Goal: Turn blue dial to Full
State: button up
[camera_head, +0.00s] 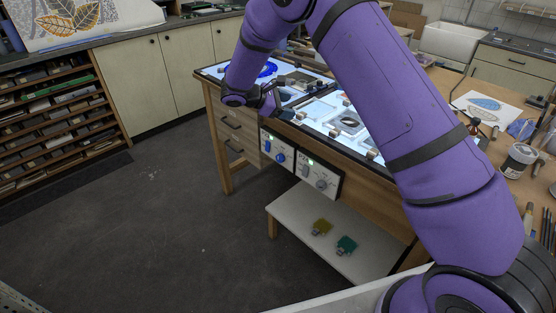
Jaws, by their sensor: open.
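The blue dial (280,157) is a small round knob low on a white control panel (272,142) on the table's front face. A smaller blue part (267,146) sits on the same panel, left of the dial. The dial's setting and the panel's lettering are too small to read. My gripper (272,106) is open, at the table's front edge, above the panel and apart from the dial. My purple wrist hides part of the light table's left end.
A second panel with a grey dial (321,184) is to the right. The lit table top (325,112) holds glass pieces and small blocks. A low white shelf (325,238) bears a yellow and a green item. The floor (180,210) at left is clear.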

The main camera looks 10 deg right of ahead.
jog(key=w+a+f+n+t+h, duration=0.1)
jog(key=w+a+f+n+t, duration=0.15)
jog(key=f, duration=0.55)
jog(key=w+a+f+n+t+h, duration=0.1)
jog(key=a+f+n, duration=0.15)
jog(key=f, duration=0.45)
jog(key=n+t, duration=0.4)
send_near(278, 159)
jog(key=shift+h, duration=0.4)
jog(key=x, duration=1)
jog(key=shift+f, duration=0.15)
jog(key=shift+c, duration=0.4)
jog(key=c, duration=0.8)
